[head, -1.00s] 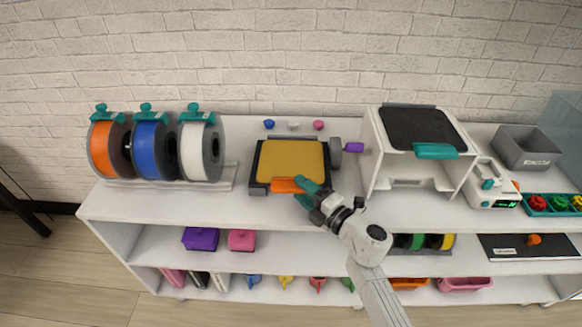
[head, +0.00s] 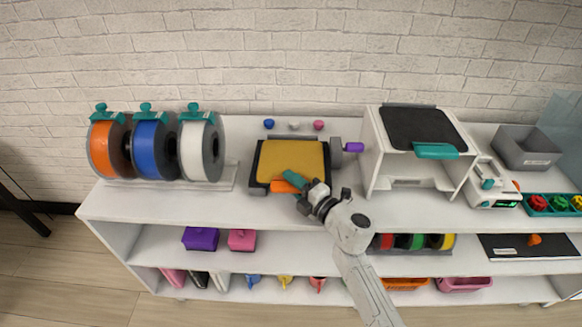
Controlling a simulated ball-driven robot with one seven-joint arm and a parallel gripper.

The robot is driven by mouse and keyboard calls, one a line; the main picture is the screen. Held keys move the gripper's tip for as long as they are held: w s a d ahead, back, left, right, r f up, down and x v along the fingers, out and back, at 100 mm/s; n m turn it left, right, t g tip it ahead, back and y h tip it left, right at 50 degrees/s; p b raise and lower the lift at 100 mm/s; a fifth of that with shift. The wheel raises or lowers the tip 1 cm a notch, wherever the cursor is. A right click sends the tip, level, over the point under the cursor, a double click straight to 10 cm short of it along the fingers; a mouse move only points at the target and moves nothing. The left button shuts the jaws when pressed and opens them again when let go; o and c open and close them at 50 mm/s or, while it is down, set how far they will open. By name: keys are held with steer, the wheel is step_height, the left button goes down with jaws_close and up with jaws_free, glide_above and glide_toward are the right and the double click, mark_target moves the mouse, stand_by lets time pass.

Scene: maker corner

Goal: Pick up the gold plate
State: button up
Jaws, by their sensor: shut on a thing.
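The gold plate (head: 290,153) lies flat in a dark grey holder (head: 259,186) on the top shelf, between the filament spools and the white machine. An orange tab (head: 283,186) is at the plate's front edge. My gripper (head: 287,181) reaches in from the front right, with its teal fingers shut around the orange tab. The fingers and wrist hide part of the tab and the plate's front right corner.
Orange, blue and white spools (head: 213,152) stand at the left. A white machine (head: 370,150) with a teal handle stands close at the right.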

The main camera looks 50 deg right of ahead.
jaws_close()
step_height(320, 180, up, 10)
steer(key=p, duration=0.5)
